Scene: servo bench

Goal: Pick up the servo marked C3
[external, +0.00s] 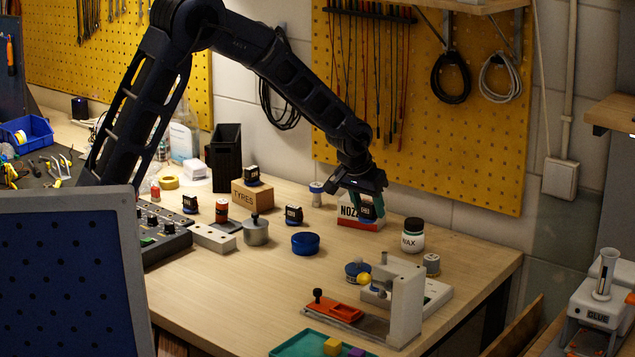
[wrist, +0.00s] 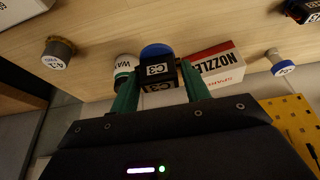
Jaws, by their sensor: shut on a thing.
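A black servo marked C3 (wrist: 158,70) with a blue round part is between the two green fingers of my gripper (wrist: 157,88), which is shut on it. In the external view my gripper (external: 367,199) points down, and the held servo (external: 367,213) shows against the red and white NOZZLES box (external: 345,224). I cannot tell how high it is above the bench or whether it touches the box. Other dark servos with labels stand at the left (external: 190,204), on the TYRES box (external: 252,174) and mid-bench (external: 294,215); their marks are too small to read.
A WAX jar (external: 413,240) stands right of the NOZZLES box, which also shows in the wrist view (wrist: 215,66). A grey labelled cylinder (external: 432,264), a white fixture (external: 406,305) and a blue tin (external: 305,244) stand nearer.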

